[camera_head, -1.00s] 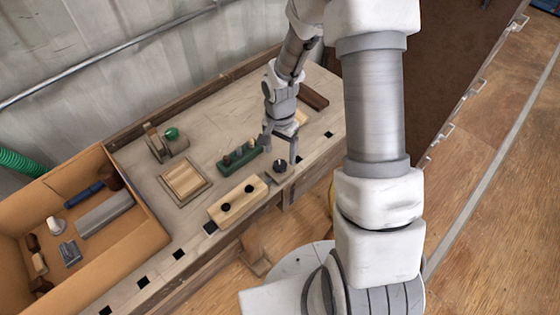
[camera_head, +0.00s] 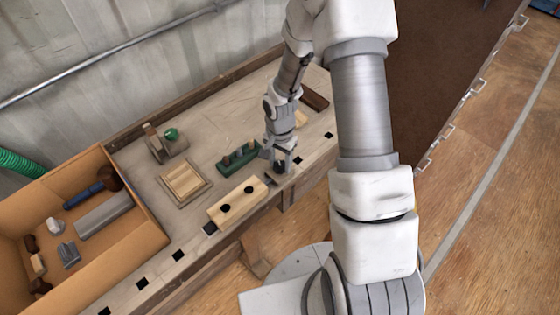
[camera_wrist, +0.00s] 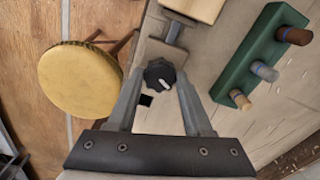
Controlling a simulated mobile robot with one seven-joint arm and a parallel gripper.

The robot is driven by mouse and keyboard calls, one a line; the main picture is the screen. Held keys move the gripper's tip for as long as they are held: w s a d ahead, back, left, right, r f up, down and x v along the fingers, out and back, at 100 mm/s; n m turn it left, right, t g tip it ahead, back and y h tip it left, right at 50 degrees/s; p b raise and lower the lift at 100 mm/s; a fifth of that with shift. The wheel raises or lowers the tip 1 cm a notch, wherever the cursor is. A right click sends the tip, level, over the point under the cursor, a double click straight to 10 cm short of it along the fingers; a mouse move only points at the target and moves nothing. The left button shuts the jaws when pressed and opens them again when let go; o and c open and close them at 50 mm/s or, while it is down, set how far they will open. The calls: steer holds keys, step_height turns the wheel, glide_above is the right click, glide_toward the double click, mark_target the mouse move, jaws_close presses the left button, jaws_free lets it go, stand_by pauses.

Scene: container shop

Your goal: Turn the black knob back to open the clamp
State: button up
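The black knob (camera_wrist: 160,73) shows in the wrist view from above, round and ridged, with a white mark on its top. It sits on the grey clamp (camera_wrist: 166,52) at the bench's front edge. The clamp's far end meets a pale wooden block (camera_wrist: 195,8), which also shows in the head view (camera_head: 225,208). My gripper (camera_wrist: 160,76) is open, with one finger on each side of the knob. A narrow gap seems to show on both sides. In the head view my gripper (camera_head: 281,168) mostly hides the knob.
A green block with several pegs (camera_wrist: 246,52) stands close to the right finger. A yellow round stool (camera_wrist: 80,83) is left of the clamp, below the bench. In the head view, a cardboard box (camera_head: 150,233) of tools is at the left.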

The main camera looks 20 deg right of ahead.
jaws_close()
steer(key=shift+n, duration=0.3)
steer(key=n+b, duration=0.1)
steer(key=n, duration=0.9)
steer(key=shift+n, duration=0.4)
steer(key=n, duration=0.6)
steer(key=n+p, duration=0.1)
steer(key=n, duration=0.4)
steer(key=shift+n+p, duration=0.35)
steer(key=shift+n, duration=0.05)
